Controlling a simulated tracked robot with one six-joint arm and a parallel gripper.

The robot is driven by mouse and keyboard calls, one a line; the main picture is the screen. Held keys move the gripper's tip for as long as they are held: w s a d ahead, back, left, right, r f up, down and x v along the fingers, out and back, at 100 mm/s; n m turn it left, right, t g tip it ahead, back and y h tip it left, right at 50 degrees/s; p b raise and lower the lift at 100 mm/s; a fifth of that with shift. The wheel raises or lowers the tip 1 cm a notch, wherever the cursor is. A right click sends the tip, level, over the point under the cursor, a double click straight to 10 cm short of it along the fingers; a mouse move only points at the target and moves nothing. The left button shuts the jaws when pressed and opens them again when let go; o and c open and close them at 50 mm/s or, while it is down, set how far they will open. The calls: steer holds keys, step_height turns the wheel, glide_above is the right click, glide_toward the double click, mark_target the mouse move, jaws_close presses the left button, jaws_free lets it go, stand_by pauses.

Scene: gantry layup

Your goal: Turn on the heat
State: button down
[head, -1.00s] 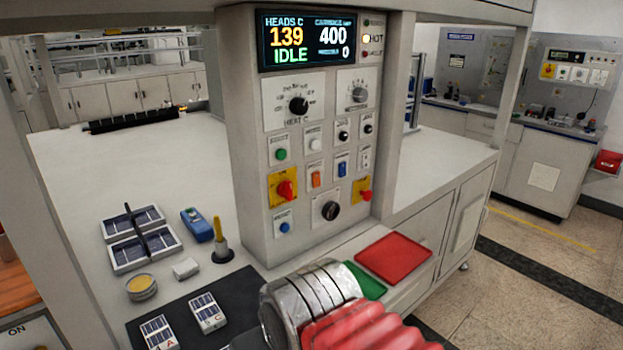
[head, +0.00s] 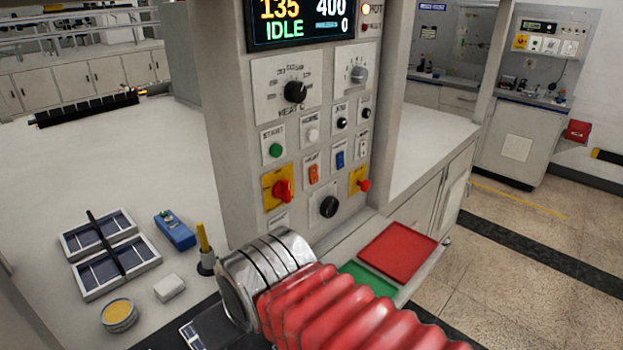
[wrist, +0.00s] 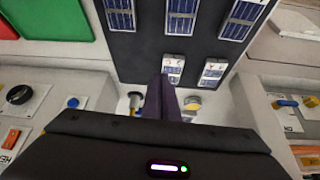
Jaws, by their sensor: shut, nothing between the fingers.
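The control panel (head: 225,130) stands in the middle of the head view. Its display (head: 300,22) reads 135 and IDLE. An orange rocker switch (head: 314,174) sits below the round heat knob (head: 295,91). In the wrist view the orange rocker (wrist: 12,138) is at the left edge, with a partly cut-off label beside it. My gripper (wrist: 168,88) is shut and empty, its dark fingers pointing toward the mat with solar cells, apart from the panel. In the head view my arm's red sleeve and metal cuff show, but the fingers are hidden.
Red emergency-type knobs (head: 283,191) and a green start button (head: 276,150) sit near the rocker. A red tray (head: 398,254) and green tray (head: 368,283) lie below the panel. Cell trays (head: 117,267), a blue tool (head: 175,230) and a yellow-handled tool (head: 203,240) stand left.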

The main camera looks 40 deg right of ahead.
stand_by(0.3)
steer(key=w+d+r+m, duration=0.1)
steer(key=w+d+m, duration=0.3)
steer(key=d+m, duration=0.4)
steer(key=w+d+r+m, duration=0.2)
steer(key=w+d+m, duration=0.4)
steer(key=d, duration=0.4)
steer(key=s+d+r+m+t, duration=0.1)
steer(key=s+d+r+m, duration=0.1)
steer(key=d+m, duration=0.3)
steer(key=s+d+r+m+t+h, duration=0.1)
steer(key=s+d+r+m, duration=0.2)
steer(key=d+m, duration=0.3)
steer(key=d, duration=0.4)
steer(key=shift+s+d+r, duration=0.15)
steer(key=shift+s+r, duration=0.2)
steer(key=shift+r, duration=0.05)
